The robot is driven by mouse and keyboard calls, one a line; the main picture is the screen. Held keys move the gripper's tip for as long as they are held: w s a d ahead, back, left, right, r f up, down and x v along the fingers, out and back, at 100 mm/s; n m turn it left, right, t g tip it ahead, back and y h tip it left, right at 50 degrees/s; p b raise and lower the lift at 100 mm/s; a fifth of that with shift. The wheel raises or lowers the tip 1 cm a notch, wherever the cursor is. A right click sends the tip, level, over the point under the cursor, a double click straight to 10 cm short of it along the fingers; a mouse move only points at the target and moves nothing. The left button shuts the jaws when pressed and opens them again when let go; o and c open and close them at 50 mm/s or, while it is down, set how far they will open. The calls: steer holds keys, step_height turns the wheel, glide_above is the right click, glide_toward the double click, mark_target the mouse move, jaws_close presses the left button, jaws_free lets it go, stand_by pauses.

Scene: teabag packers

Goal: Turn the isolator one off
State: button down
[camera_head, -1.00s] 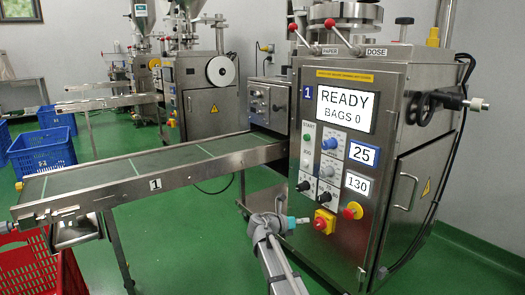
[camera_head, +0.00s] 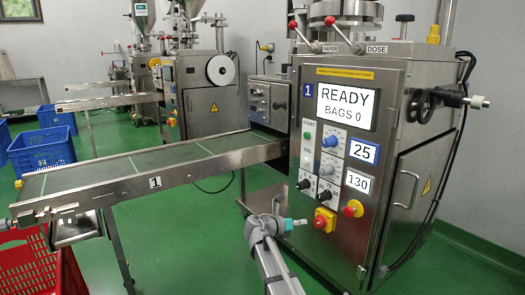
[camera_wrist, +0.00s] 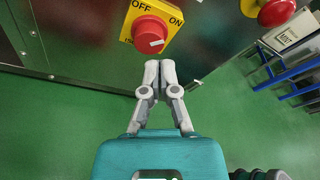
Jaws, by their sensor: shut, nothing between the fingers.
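The isolator of machine one is a red rotary knob on a yellow square plate (camera_head: 324,220), low on the machine's front panel. In the wrist view the knob (camera_wrist: 150,34) is at the top, with OFF and ON printed on the plate above it. A white mark shows on the knob's lower right side. My gripper (camera_head: 306,222) is just left of the isolator in the head view. In the wrist view my gripper (camera_wrist: 160,64) is shut and empty, its fingertips close below the knob. I cannot tell whether they touch it.
A red button on a yellow base (camera_head: 352,208) sits right of the isolator. Small knobs (camera_head: 325,195) are above it. The conveyor (camera_head: 150,165) extends left, with a red crate (camera_head: 40,268) and a blue crate (camera_head: 42,147) nearby. Green floor is open below the conveyor.

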steer(key=shift+d, duration=0.1)
steer(key=shift+w+d, duration=0.7)
steer(key=shift+d, duration=0.2)
steer(key=shift+w+d, duration=0.65)
steer(key=shift+d, duration=0.3)
steer(key=shift+w+d, duration=0.7)
steer(key=shift+d, duration=0.2)
steer(key=shift+r+p, duration=0.4)
steer(key=shift+a, duration=0.1)
glide_toward(323, 214)
steer(key=shift+s+f, duration=0.25)
steer(key=shift+f, duration=0.05)
steer(key=shift+s, duration=0.1)
